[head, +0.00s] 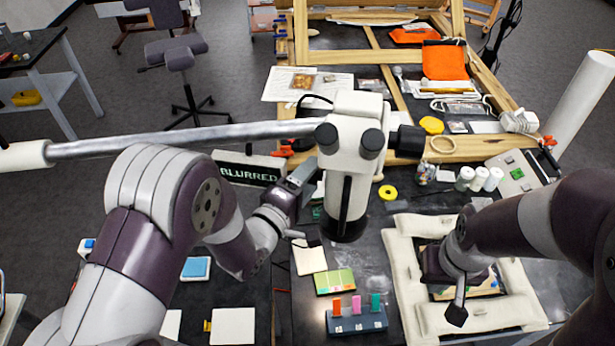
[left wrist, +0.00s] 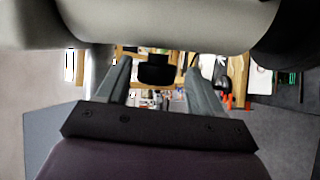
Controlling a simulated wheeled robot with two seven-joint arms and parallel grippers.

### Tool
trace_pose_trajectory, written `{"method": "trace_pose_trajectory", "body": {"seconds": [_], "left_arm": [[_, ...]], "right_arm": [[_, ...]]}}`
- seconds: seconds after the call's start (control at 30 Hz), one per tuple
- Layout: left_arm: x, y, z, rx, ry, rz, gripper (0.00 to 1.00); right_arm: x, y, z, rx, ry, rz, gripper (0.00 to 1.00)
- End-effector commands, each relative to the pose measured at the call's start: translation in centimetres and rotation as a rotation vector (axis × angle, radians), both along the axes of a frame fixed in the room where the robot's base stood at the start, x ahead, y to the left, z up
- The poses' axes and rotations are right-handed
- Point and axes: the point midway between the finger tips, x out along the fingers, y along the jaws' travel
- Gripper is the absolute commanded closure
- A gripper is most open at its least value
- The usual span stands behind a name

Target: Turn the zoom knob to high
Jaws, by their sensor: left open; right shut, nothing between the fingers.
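The white microscope (head: 345,190) hangs from a metal boom, with two dark eyepieces on top. A large dark cylinder (head: 408,141) sticks out on its right; I cannot tell if it is a knob. My left gripper (head: 304,174) is open close to the left side of the microscope body. In the left wrist view, a black rounded part that looks like the zoom knob (left wrist: 157,72) shows between the open fingers of my left gripper (left wrist: 156,66), below the pale body; contact cannot be told. Its setting is not readable. My right gripper (head: 457,314) is shut and empty above a padded frame.
A display box (head: 251,170) reading "BLURRED" stands left of the microscope. The metal boom (head: 190,140) crosses above my left arm. The pale padded frame (head: 410,285) lies below my right gripper. A blue rack (head: 356,321) with coloured pieces is at the front.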

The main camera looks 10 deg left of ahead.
Motion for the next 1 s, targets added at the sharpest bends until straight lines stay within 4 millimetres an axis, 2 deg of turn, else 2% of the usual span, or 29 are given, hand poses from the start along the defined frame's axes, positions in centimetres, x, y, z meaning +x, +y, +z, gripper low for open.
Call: {"method": "trace_pose_trajectory", "body": {"seconds": [0.03, 0.17, 0.2, 0.67, 1.0], "left_arm": [[0.0, 0.0, 0.0, 0.000, 0.000, 0.000, 0.43], [0.0, 0.0, 0.0, 0.000, 0.001, 0.000, 0.86], [-0.1, 0.0, 0.0, 0.000, 0.001, 0.000, 0.89], [-0.1, 0.1, -0.2, 0.001, 0.000, 0.002, 0.89], [-0.1, 0.1, -0.5, 0.000, -0.020, 0.004, 0.89]], "right_arm": [[0.0, 0.0, 0.0, 0.000, 0.000, 0.000, 1.00], [0.0, 0.0, 0.0, 0.000, 0.000, 0.000, 1.00], [0.0, 0.0, 0.0, 0.000, 0.000, 0.000, 1.00], [0.0, 0.0, -0.2, 0.000, 0.000, 0.000, 1.00], [0.0, 0.0, -1.1, 0.000, 0.000, 0.000, 1.00]]}}
